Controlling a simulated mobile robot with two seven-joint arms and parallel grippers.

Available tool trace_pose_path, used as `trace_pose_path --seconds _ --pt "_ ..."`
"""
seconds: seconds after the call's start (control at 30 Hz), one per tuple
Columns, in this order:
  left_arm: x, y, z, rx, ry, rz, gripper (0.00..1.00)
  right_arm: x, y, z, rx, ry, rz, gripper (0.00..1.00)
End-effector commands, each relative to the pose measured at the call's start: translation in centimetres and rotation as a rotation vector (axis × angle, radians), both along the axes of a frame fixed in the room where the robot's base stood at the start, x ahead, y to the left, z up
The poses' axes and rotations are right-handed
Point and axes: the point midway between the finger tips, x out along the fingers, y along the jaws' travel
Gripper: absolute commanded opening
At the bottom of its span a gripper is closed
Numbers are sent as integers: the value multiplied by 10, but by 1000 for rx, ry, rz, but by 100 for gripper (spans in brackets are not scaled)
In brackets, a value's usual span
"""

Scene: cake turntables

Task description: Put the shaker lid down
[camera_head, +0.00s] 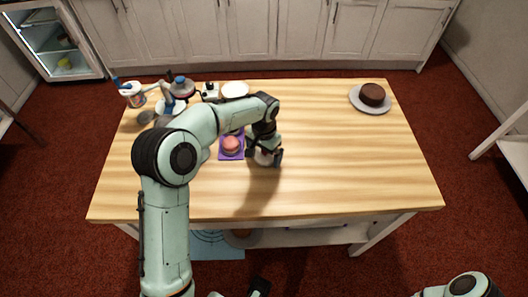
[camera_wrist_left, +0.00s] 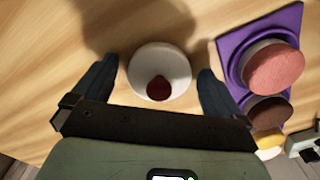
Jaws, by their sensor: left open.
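The shaker lid (camera_wrist_left: 146,62), a white round piece with a dark red centre, shows in the left wrist view. It appears to rest on the wooden table, and in the head view its pale side (camera_head: 264,158) shows under my left gripper. My left gripper (camera_wrist_left: 157,85) is open, with one finger on each side of the lid and gaps between. In the head view my left gripper (camera_head: 267,160) is low over the table, right of the purple tray. A dark part of mine shows at the bottom edge; whether it is my right gripper's jaw is unclear.
A purple tray (camera_wrist_left: 229,60) with small round cakes, pink and brown among them, lies close to the right finger. Bottles and a white plate (camera_head: 235,90) stand at the back left. A chocolate cake (camera_head: 372,94) sits on a plate at the back right. The table's right half is mostly clear.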

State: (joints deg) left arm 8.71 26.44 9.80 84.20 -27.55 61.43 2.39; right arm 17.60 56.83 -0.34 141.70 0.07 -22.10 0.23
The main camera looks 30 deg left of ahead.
Motion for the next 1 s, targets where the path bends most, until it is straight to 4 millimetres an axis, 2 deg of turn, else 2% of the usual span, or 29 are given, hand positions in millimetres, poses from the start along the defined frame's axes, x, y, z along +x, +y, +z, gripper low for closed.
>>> trace_pose_path --seconds 0.17,0.4,0.6,0.8,1.0 --pt "1 0 17 0 -5 0 100 1 0 3 0 -1 0 43" --pt "1 0 69 0 -6 0 100 3 0 10 0 -3 0 43" --pt "1 0 106 1 -4 -1 100 5 0 16 0 -6 0 43" --pt "0 0 122 0 -1 0 100 6 0 18 0 -7 0 43" --pt "0 0 123 0 0 0 100 6 0 18 0 -7 0 43"
